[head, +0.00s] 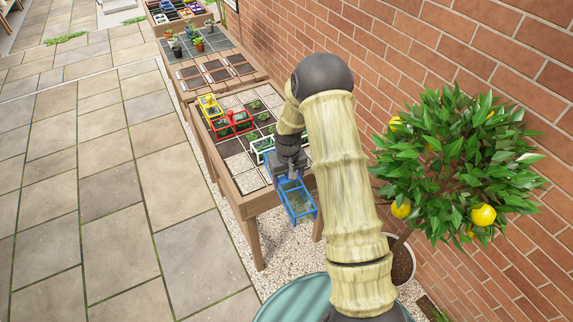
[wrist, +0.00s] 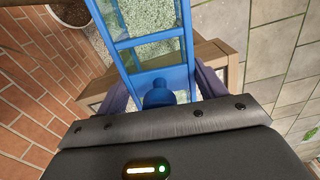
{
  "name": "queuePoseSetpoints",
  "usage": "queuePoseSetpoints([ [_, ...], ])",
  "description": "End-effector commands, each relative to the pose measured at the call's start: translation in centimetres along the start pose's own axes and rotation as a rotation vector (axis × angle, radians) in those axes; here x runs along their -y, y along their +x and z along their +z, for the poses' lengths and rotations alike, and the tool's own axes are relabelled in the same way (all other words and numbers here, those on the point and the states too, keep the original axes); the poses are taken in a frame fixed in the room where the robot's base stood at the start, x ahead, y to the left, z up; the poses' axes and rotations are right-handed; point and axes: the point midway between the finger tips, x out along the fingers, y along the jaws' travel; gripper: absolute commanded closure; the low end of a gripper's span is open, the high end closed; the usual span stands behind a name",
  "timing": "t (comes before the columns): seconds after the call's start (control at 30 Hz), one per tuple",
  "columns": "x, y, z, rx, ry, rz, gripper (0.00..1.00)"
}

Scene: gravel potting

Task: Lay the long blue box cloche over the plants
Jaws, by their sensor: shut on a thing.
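The long blue box cloche (head: 299,203) has a blue frame with clear panes. In the head view it hangs at the near end of the raised planting table (head: 253,211), largely out past its edge above pale gravel. My gripper (head: 288,166) is shut on the cloche. In the wrist view my gripper (wrist: 160,88) has its dark fingers on either side of a blue knob on the cloche's frame (wrist: 152,42). Small green plants (head: 263,117) stand in the table's dark square cells. My arm and gripper hide part of the table's near right side.
A yellow cloche (head: 208,100), a red cloche (head: 231,126) and a whitish-green cloche (head: 261,151) stand on the table. A potted lemon tree (head: 455,165) and a brick wall (head: 470,50) are at the right. Open paving (head: 110,190) lies left.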

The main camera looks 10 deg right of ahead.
Motion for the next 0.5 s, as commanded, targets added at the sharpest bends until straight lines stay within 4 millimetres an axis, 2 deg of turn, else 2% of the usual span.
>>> queuePoseSetpoints([
  [0.3,1.0,5.1,5.5,0.005,0.113,-0.002,0.6],
  [0.4,1.2,6.0,6.8,0.002,0.142,-0.002,0.6],
  [0.5,1.3,6.2,7.2,-0.002,0.154,-0.003,0.6],
])
